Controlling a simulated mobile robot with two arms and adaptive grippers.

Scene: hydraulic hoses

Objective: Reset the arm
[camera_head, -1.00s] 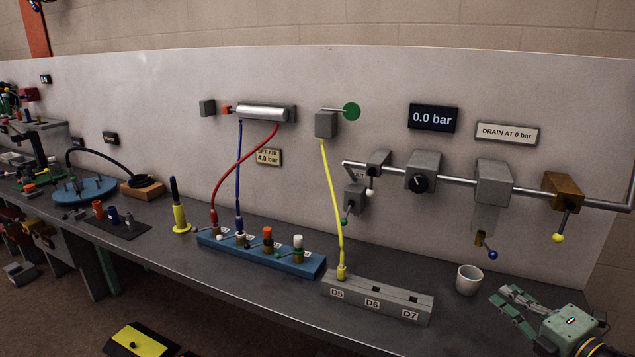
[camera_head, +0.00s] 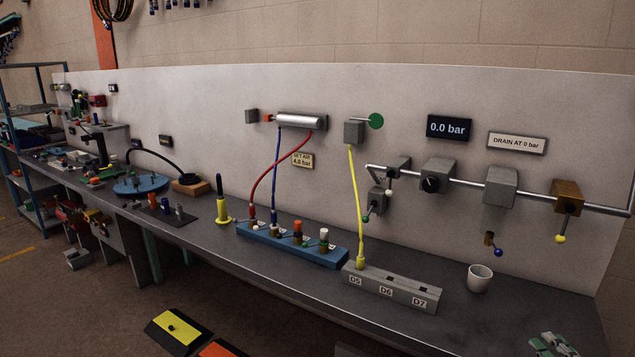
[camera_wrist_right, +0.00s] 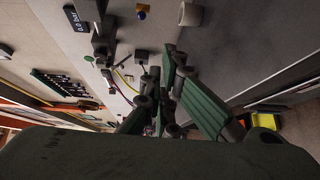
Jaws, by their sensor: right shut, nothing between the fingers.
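My left gripper is in neither view. The rest of my right arm is cut off by the frame edge in the head view.
The long grey bench (camera_head: 290,283) carries a white cup (camera_head: 479,278), a grey D5-D7 block (camera_head: 390,289) with a yellow hose (camera_head: 356,205), and a blue block (camera_head: 292,245) with red and blue hoses. Pipe valves (camera_head: 500,188) stick out above. The bench front is clear.

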